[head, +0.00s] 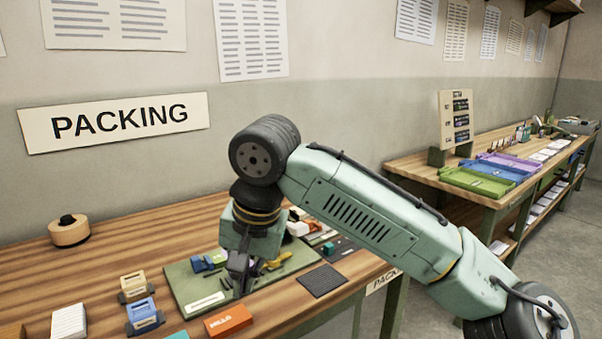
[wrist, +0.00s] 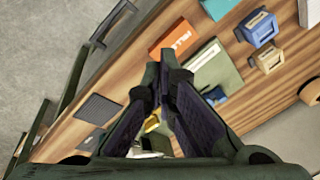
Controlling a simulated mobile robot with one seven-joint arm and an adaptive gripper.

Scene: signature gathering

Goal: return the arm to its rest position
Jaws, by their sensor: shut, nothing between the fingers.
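My arm reaches from the lower right of the head view over the packing table (head: 110,255). My gripper (head: 238,292) points down above the green mat (head: 190,290). In the wrist view my gripper (wrist: 165,65) has its fingertips together with nothing between them. I cannot tell exactly how high the fingertips are above the mat. The fingers hide part of the mat and its small items.
An orange box (head: 228,320) lies beside the mat, and a dark ribbed pad (head: 322,280) lies to its right. Blue (head: 143,315) and tan holders (head: 135,287) stand to the left. A second table (head: 410,168) with coloured trays is at the back right.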

